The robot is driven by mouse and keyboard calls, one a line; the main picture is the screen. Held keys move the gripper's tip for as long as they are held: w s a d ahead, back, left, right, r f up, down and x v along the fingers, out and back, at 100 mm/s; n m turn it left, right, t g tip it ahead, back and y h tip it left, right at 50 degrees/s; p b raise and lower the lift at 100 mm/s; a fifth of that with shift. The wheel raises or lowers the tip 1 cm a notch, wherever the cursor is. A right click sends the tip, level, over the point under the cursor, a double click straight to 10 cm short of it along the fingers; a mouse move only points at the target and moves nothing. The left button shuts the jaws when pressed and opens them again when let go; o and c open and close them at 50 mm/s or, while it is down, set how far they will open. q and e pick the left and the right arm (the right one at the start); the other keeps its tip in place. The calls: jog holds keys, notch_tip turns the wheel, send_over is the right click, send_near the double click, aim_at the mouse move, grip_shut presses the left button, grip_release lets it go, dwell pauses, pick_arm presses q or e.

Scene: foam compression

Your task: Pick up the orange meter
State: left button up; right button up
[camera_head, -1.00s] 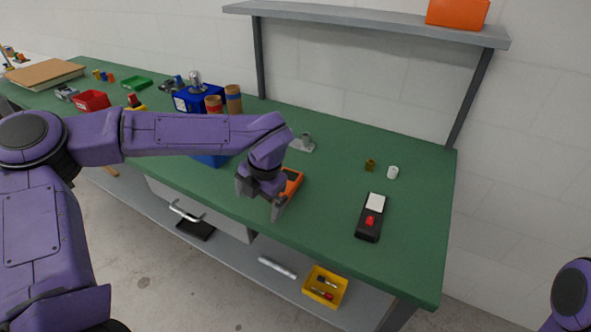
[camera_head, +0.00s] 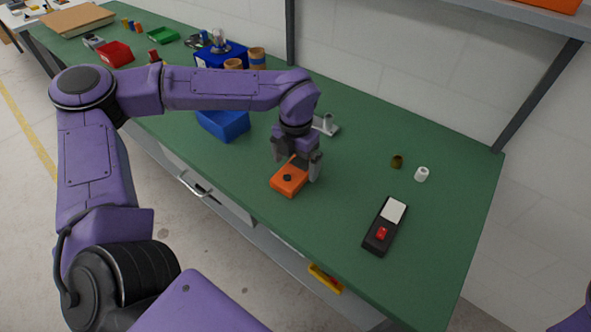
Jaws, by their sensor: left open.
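The orange meter (camera_head: 288,180) lies on the green workbench near its front edge, with a dark round knob on its face. My left gripper (camera_head: 297,174) points down over the meter's far end, with one finger on each side of it. The gripper is open, and I cannot tell whether the fingers touch the meter. The far end of the meter is partly hidden by the gripper. Of my right arm only a small purple part shows at the lower right corner; its gripper is out of view.
A black device with a red button (camera_head: 385,226) lies to the right. A white cylinder (camera_head: 421,174) and a brown one (camera_head: 397,162) stand behind it. A blue bin (camera_head: 223,124) is left of the gripper, and a grey fixture (camera_head: 326,126) behind it. The bench (camera_head: 440,262) is bare at front right.

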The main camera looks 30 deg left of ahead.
pick_arm(q)
jog(key=shift+f, duration=0.8)
jog(key=shift+s+a+f, duration=0.1)
jog(key=shift+s+f, duration=0.05)
jog(key=shift+f, duration=0.3)
jog(key=c, duration=1.2)
jog(key=shift+c, duration=0.2)
jog(key=shift+r, duration=0.15)
